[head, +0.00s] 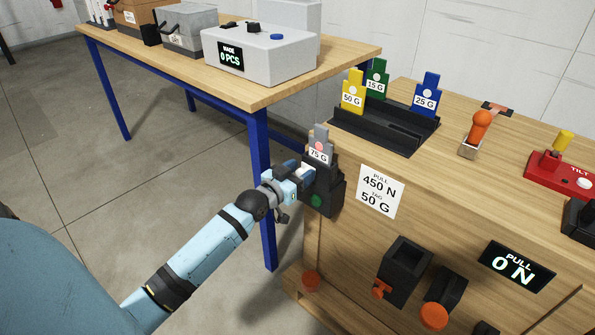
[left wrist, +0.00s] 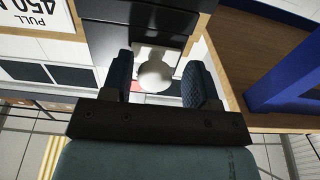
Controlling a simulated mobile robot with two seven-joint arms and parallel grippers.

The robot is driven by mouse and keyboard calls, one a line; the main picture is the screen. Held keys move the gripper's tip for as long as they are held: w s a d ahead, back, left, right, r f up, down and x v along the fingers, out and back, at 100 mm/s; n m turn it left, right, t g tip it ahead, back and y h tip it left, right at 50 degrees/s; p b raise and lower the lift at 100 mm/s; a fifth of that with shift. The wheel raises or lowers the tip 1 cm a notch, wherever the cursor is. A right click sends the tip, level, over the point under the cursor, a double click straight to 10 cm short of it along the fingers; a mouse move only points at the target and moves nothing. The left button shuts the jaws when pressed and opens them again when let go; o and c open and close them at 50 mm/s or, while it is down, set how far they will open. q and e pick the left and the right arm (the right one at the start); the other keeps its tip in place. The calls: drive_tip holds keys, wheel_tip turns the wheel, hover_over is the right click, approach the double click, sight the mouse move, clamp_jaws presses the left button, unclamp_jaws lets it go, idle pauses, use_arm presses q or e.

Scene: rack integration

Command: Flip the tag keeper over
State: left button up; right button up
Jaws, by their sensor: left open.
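A black tag holder (head: 323,190) is fixed at the near left corner of the wooden cabinet. A grey tag marked 75 G (head: 319,148) stands upright in it, and a green round spot (head: 316,200) shows on its front. My left gripper (head: 303,173) is at the holder's left side, below the tag. In the left wrist view the open jaws (left wrist: 160,82) stand either side of a pale rounded knob (left wrist: 154,73), seemingly the keeper, in front of the black holder (left wrist: 140,18). I cannot tell whether the fingers touch it. My right gripper is out of view.
A black rack (head: 388,125) with yellow, green and blue tags stands on the cabinet top. An orange-knobbed lever (head: 480,130) and red TILT box (head: 562,172) are further right. A blue-legged table (head: 262,85) stands behind. Open floor lies left.

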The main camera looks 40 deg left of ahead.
use_arm(q)
drive_tip(key=shift+s, duration=0.55)
drive_tip(key=s+a+p, duration=0.1)
drive_tip(key=s+p, duration=0.2)
drive_tip(key=s, duration=0.9)
drive_tip(key=shift+s, duration=0.3)
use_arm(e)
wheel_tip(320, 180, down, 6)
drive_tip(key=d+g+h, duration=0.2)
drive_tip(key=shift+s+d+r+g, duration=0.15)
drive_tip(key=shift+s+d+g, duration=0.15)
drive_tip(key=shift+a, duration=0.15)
